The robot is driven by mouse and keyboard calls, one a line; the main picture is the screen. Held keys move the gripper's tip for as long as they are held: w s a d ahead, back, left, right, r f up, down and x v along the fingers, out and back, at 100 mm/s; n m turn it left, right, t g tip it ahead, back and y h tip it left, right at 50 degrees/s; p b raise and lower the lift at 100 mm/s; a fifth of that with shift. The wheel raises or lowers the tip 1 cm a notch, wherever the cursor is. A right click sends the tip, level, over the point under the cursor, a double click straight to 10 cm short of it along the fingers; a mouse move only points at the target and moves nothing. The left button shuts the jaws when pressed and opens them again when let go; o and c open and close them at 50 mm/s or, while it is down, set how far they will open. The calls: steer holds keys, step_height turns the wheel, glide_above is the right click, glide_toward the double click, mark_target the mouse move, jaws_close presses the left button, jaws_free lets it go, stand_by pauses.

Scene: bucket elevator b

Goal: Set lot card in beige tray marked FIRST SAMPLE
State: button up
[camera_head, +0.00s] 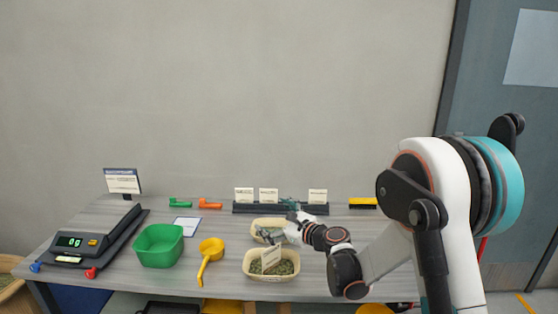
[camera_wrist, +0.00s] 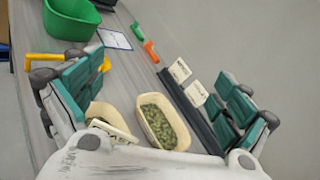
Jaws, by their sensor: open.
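Two beige trays with green contents stand at the table's middle. The front tray (camera_head: 272,277) has a white card (camera_head: 271,256) standing in it, tilted. The rear tray (camera_head: 257,234) is partly hidden by my gripper. Tray lettering is too small to read, so I cannot tell which is FIRST SAMPLE. In the wrist view one tray (camera_wrist: 180,141) lies between my fingers, and the other, with the card (camera_wrist: 112,130), is partly hidden at left. My gripper (camera_head: 281,220) is open and empty above the rear tray; its spread fingers also show in the wrist view (camera_wrist: 160,72).
A dark rack (camera_head: 280,209) behind the trays holds three white cards (camera_head: 244,194), with a gap before the right one. To the left are a yellow scoop (camera_head: 210,252), a green tub (camera_head: 158,246), a flat sheet (camera_head: 185,226) and a scale (camera_head: 78,243).

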steer(key=s+d+r+n+g+h, duration=0.1)
steer(key=s+d+r+n+h, duration=0.1)
steer(key=s+d+r+n, duration=0.5)
steer(key=s+d+r+n+g+h, duration=0.1)
steer(key=s+r+n+g+h, duration=0.3)
steer(key=s, duration=0.7)
steer(key=s+d+f+n+h, duration=0.2)
steer(key=s+d+n, duration=0.4)
steer(key=s, duration=0.5)
steer(key=s+d+f+n+h, duration=0.3)
steer(key=s+d+n, duration=0.2)
steer(key=s+d, duration=0.3)
steer(key=s, duration=0.4)
steer(key=shift+n, duration=0.4)
